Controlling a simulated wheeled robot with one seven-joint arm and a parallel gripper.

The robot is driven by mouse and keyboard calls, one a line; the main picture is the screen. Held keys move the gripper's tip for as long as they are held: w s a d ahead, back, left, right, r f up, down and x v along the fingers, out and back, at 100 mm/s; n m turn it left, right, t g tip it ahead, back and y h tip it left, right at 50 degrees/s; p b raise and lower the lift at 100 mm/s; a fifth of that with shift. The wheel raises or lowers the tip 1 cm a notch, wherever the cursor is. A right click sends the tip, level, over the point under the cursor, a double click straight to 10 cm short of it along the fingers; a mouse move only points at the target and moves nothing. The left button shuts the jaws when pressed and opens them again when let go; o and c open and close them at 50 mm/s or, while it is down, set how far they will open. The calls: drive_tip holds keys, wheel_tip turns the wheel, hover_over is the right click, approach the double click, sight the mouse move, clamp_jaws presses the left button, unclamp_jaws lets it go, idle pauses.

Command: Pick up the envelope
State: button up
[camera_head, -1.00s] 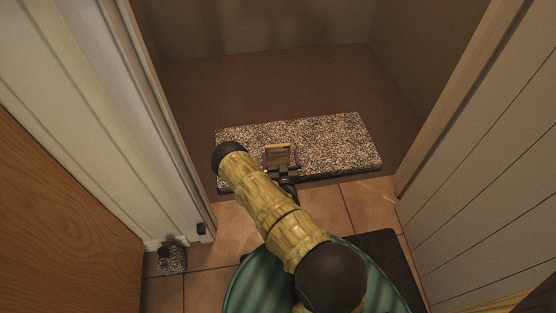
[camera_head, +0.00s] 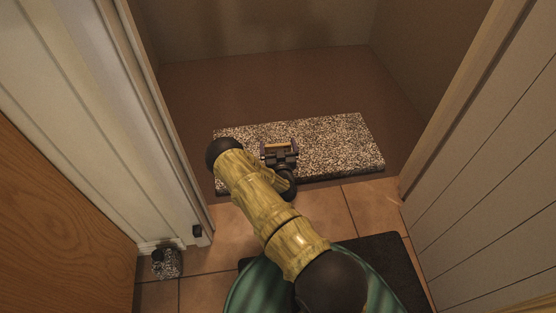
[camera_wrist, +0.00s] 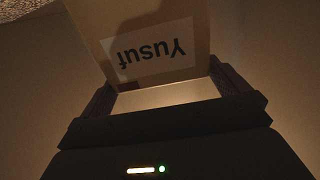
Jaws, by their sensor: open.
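The envelope is a tan, flat piece with a white label reading "Yusuf", upside down in the wrist view (camera_wrist: 185,22). In the head view only a thin tan strip of the envelope (camera_head: 277,146) shows, over the speckled mat, the rest hidden by my gripper (camera_head: 280,155). In the wrist view my gripper (camera_wrist: 160,84) is open, one dark finger on each side of the envelope's near edge. Gaps at the sides are small, and I cannot tell whether either finger touches it.
A small speckled block (camera_head: 168,264) sits at lower left.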

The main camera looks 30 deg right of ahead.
drive_tip(key=shift+w, duration=0.2)
idle(0.4)
drive_tip(key=c, duration=0.9)
drive_tip(key=shift+o, duration=0.2)
wheel_tip(320, 180, up, 10)
drive_tip(key=p, duration=0.6)
drive_tip(key=shift+p, duration=0.4)
